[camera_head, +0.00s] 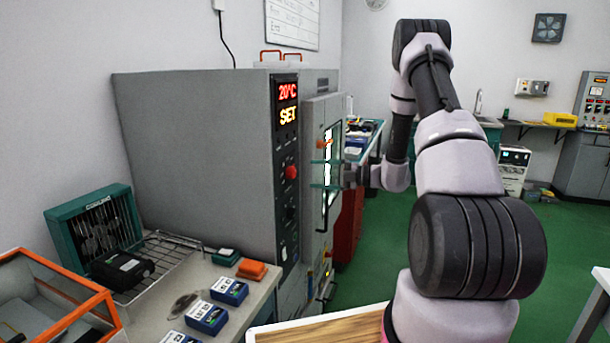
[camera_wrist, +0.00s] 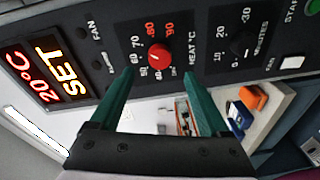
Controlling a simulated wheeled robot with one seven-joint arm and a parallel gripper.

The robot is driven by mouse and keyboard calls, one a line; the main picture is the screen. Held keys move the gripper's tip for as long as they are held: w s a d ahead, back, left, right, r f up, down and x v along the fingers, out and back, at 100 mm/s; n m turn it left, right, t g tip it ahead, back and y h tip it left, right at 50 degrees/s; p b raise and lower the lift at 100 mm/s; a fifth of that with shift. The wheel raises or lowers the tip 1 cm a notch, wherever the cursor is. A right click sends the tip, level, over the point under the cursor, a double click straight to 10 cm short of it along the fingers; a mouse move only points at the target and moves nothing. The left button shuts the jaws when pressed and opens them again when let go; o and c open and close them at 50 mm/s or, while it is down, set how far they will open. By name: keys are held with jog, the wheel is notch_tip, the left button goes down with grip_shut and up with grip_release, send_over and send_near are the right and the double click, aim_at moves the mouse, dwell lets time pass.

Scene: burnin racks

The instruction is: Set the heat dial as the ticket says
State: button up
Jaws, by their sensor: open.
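The red heat dial (camera_wrist: 159,55) sits on the oven's dark control panel, ringed by a scale from about 50 to 90, and the picture is turned sideways. Its pointer is too small to read. In the head view the dial (camera_head: 291,172) is on the front of the grey oven (camera_head: 200,160). My gripper (camera_wrist: 159,74) is open, its two green fingers either side of the dial's line and apparently short of it. In the head view my gripper (camera_head: 318,172) is in front of the panel. The display (camera_head: 288,104) reads 20°C and SET. I cannot make out a ticket.
A minutes dial (camera_wrist: 242,44) and a white button (camera_wrist: 292,62) are beside the heat dial. The oven door with its bright window (camera_head: 330,165) is close to my gripper. A bench holds a wire rack (camera_head: 165,262) and several blue boxes (camera_head: 229,291).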

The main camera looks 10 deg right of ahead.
jog(key=shift+v, duration=2.1)
jog(key=s+a+r+n+g+h, duration=0.2)
jog(key=s+a+r+n+g, duration=0.15)
jog(key=s+r+n, duration=0.5)
jog(key=s+a+r+n+g+h, duration=0.3)
jog(key=s+a+r+n, duration=0.25)
jog(key=n, duration=0.55)
jog(key=s+d+r+n+t+h, duration=0.2)
jog(key=s+r+n+t+h, duration=0.1)
jog(key=s+n, duration=0.5)
jog(key=s+d+r+n+t+h, duration=0.2)
jog(key=s+r+n+h, duration=0.3)
jog(key=n, duration=0.7)
jog(key=s+r+t, duration=0.1)
jog(key=s+r, duration=0.1)
jog(key=s, duration=0.1)
jog(key=shift+s+d+r+n+h, duration=0.15)
jog(key=shift+d+r+n+h, duration=0.05)
jog(key=shift+r+n+h, duration=0.15)
